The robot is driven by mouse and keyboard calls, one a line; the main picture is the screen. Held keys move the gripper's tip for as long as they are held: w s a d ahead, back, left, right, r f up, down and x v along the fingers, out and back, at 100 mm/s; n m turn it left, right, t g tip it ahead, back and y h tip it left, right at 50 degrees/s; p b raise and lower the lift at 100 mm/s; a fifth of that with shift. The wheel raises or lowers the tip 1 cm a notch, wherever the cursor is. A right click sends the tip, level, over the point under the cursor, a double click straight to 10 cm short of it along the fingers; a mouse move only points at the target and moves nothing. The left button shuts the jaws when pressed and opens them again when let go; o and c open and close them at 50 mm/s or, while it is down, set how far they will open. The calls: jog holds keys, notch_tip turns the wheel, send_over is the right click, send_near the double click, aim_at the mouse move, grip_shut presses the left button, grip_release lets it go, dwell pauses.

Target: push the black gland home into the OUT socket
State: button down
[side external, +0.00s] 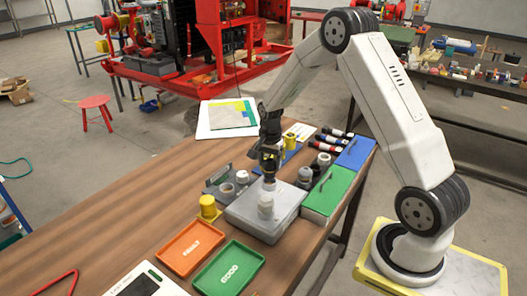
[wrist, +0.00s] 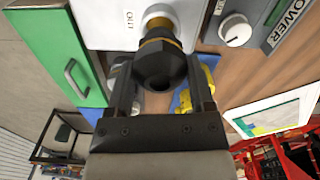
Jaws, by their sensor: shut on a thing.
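The black gland (wrist: 157,66) sits between the two fingers of my gripper (wrist: 160,82) in the wrist view. My gripper is shut on it. Beyond the gland is a pale, brass-ringed socket (wrist: 162,13) next to the OUT label (wrist: 130,19) on the grey box (wrist: 98,22). The gland lines up with this socket and hides part of it; I cannot tell how deep it sits. In the side view my gripper (side external: 269,172) points down at the grey box (side external: 283,213), close over its top.
A green case (side external: 327,193) and a blue case (side external: 356,153) stand right of the box. A yellow cylinder (side external: 208,205) and grey and white round parts stand to its left. Orange (side external: 190,247) and green (side external: 229,269) trays lie in front.

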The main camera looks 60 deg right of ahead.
jog(key=shift+f, duration=1.75)
dwell(1.4)
grip_release()
jog(key=shift+r, duration=0.1)
jog(key=shift+r, duration=3.85)
jog(key=shift+a, duration=0.1)
